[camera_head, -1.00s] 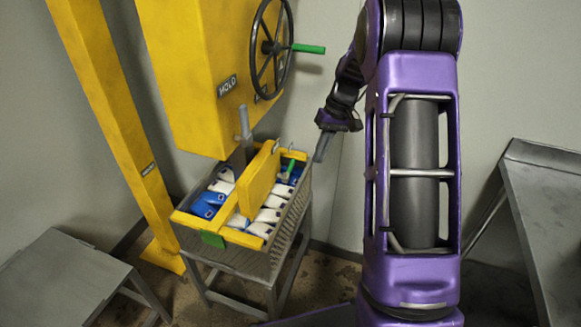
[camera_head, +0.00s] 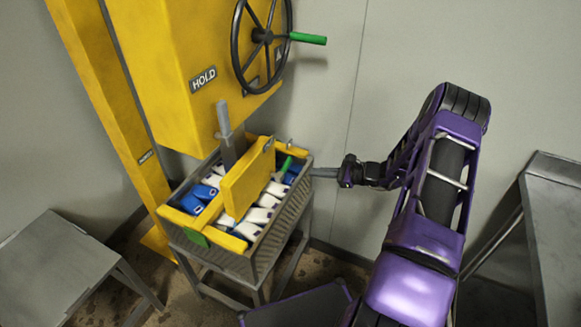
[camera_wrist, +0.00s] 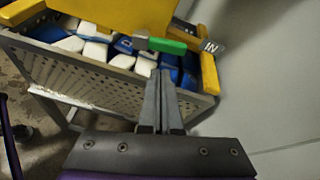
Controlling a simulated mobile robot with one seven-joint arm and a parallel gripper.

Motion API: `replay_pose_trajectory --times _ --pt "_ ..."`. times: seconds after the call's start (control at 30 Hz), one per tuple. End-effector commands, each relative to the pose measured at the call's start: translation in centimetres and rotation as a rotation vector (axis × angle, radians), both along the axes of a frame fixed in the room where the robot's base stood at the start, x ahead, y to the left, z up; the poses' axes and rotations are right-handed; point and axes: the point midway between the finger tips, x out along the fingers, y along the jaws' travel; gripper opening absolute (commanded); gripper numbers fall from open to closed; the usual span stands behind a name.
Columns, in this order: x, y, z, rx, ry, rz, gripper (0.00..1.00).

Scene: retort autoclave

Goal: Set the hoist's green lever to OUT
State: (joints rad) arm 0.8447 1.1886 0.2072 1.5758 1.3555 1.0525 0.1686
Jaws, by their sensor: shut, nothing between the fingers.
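A short green lever (camera_head: 287,165) is on the yellow hoist frame (camera_head: 248,180), at the far right end of the basket. The wrist view shows the green lever (camera_wrist: 166,45) close up, lying across the picture, with an IN plate (camera_wrist: 211,47) just right of it. An OUT label is not readable. My gripper (camera_head: 314,172) is shut and empty, pointing left at the basket's right rim. In the wrist view my gripper (camera_wrist: 162,74) has its fingertips just below the lever in the picture; I cannot tell whether they touch anything.
The mesh basket (camera_head: 268,238) holds blue and white pouches. Above it stand the yellow hoist housing (camera_head: 170,75), marked HOLD, and a black handwheel (camera_head: 240,50) with a green handle (camera_head: 308,38). Grey tables (camera_head: 50,265) and (camera_head: 560,205) flank it.

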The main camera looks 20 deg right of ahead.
Motion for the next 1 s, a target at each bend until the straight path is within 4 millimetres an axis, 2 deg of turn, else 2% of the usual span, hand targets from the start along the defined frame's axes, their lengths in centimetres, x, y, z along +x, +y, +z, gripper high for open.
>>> replay_pose_trajectory --times 0.2,0.57,0.77,1.0 --pt "-0.1 -1.2 -1.0 0.084 0.034 -0.099 0.0" --pt "0.0 -1.1 -1.0 0.087 0.034 -0.101 0.0" --pt "1.5 0.3 -1.7 0.086 0.034 -0.098 0.0" --pt "4.7 3.1 -3.2 0.087 0.034 -0.097 0.0"
